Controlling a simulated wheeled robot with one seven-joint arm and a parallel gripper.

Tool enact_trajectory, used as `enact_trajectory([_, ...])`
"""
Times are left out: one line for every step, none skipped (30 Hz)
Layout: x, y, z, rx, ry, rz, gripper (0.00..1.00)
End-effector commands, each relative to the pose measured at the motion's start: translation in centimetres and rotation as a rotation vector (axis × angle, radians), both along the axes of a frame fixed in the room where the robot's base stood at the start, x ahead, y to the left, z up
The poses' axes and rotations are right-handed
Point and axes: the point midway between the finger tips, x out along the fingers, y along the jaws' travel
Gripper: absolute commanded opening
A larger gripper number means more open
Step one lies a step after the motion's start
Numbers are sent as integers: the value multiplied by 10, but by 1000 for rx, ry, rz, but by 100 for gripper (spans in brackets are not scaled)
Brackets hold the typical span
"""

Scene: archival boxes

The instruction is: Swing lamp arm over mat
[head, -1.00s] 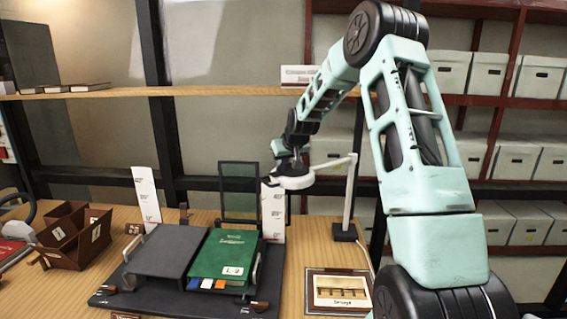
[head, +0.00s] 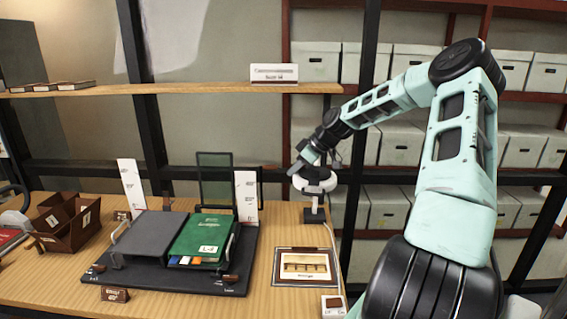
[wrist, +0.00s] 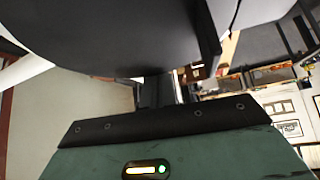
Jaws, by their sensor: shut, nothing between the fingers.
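The lamp has a round white head (head: 319,184) and a small black base (head: 314,215) on the table. In the head view the head appears right above the base, to the right of the dark mat (head: 252,262), so the lamp arm is mostly hidden. The mat bears a grey stand (head: 150,238) and a green box (head: 203,240). My gripper (head: 299,169) is shut and empty, close to the lamp head's left upper side. I cannot tell if they touch. In the wrist view a large dark rounded surface, likely the lamp head (wrist: 120,35), fills the top.
A framed picture (head: 305,267) lies right of the mat. White upright cards (head: 246,197) and a dark panel (head: 215,180) stand behind it. A brown divided holder (head: 66,224) is at left.

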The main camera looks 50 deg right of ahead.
Motion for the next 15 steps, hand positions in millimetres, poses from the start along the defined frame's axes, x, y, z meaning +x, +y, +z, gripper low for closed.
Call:
enact_trajectory([-7, -4, 1, 3, 1, 18, 0])
enact_trajectory([-10, -5, 1, 3, 0, 32, 0])
enact_trajectory([-14, -6, 1, 3, 1, 47, 0])
enact_trajectory([-16, -7, 1, 3, 0, 57, 0])
enact_trajectory([-18, -8, 1, 2, 0, 66, 0])
enact_trajectory([-21, -9, 0, 1, 1, 77, 0])
enact_trajectory([-22, -10, 0, 1, 2, 85, 0])
enact_trajectory([-24, -10, 0, 1, 2, 90, 0])
enact_trajectory([-25, -11, 0, 0, 1, 96, 0])
enact_trajectory([-26, -12, 0, 1, 2, 99, 0])
enact_trajectory([-27, -12, -1, 1, 2, 103, 0])
enact_trajectory([-28, -12, -1, 0, 2, 107, 0])
enact_trajectory([-28, -12, -1, 0, 2, 109, 0])
enact_trajectory([-28, -13, -1, 0, 2, 110, 0])
enact_trajectory([-28, -13, -1, -1, 2, 111, 0])
